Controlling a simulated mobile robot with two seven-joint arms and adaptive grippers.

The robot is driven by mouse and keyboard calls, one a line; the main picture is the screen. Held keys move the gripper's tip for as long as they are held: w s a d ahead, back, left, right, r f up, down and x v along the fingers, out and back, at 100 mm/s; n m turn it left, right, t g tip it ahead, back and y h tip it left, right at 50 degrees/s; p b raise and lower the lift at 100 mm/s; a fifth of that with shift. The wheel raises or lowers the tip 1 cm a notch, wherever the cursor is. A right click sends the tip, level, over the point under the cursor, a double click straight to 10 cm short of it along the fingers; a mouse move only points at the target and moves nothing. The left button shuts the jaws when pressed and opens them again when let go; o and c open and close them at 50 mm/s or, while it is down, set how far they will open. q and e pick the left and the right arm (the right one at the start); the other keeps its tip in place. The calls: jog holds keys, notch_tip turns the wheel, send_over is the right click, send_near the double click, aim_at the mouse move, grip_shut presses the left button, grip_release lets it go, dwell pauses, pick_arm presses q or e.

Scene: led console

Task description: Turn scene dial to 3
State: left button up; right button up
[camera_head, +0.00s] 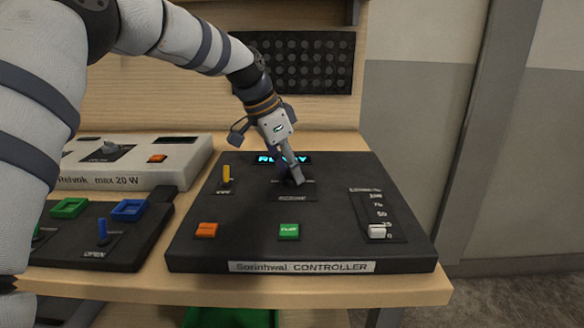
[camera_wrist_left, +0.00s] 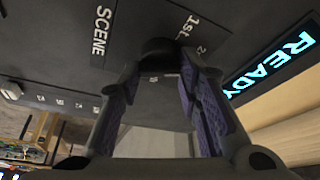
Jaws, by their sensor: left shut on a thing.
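The dark console (camera_head: 245,215), labelled "Sorinhwal CONTROLLER", stands on the wooden table. Its scene dial (camera_head: 292,183) is a black knob at the back middle, mostly hidden by my gripper. My left gripper (camera_head: 294,178) points down at it, shut on the knob. In the left wrist view the black knob (camera_wrist_left: 158,50) sits between the purple-padded fingertips of the left gripper (camera_wrist_left: 157,70). The "SCENE" label (camera_wrist_left: 103,28) and a mark reading "1st" show beside it; the knob's pointer cannot be made out. The display (camera_head: 265,158) reads "READY". My right gripper is out of view.
The console also has a yellow lever (camera_head: 227,174), an orange button (camera_head: 205,230), a green button (camera_head: 289,232) and a white slider (camera_head: 377,231) near 0. A white "Relvok" box (camera_head: 110,178) and another dark panel (camera_head: 130,245) stand at left.

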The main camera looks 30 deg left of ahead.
pick_arm(q)
jog(key=m, duration=0.1)
jog(key=m+g, duration=0.1)
jog(key=shift+w+a+f+m+h+b, duration=0.1)
jog(key=shift+f+m+h+b, duration=0.15)
jog(key=shift+m+h+b, duration=0.15)
jog(key=m+b, duration=0.1)
jog(key=m, duration=0.1)
jog(key=shift+m+g, duration=0.3)
jog(key=shift+g, duration=0.1)
jog(key=m+g+b, duration=0.1)
jog(key=m, duration=0.1)
jog(key=shift+m+h, duration=0.4)
jog(key=shift+r+m+b, duration=0.15)
jog(key=shift+m+b, duration=0.2)
jog(key=shift+m, duration=0.35)
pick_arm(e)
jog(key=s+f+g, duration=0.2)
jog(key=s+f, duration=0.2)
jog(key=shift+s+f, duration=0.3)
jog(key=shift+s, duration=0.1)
pick_arm(q)
jog(key=shift+g, duration=0.3)
jog(key=o, duration=1.1)
jog(key=shift+o, duration=0.2)
jog(key=shift+r, duration=0.1)
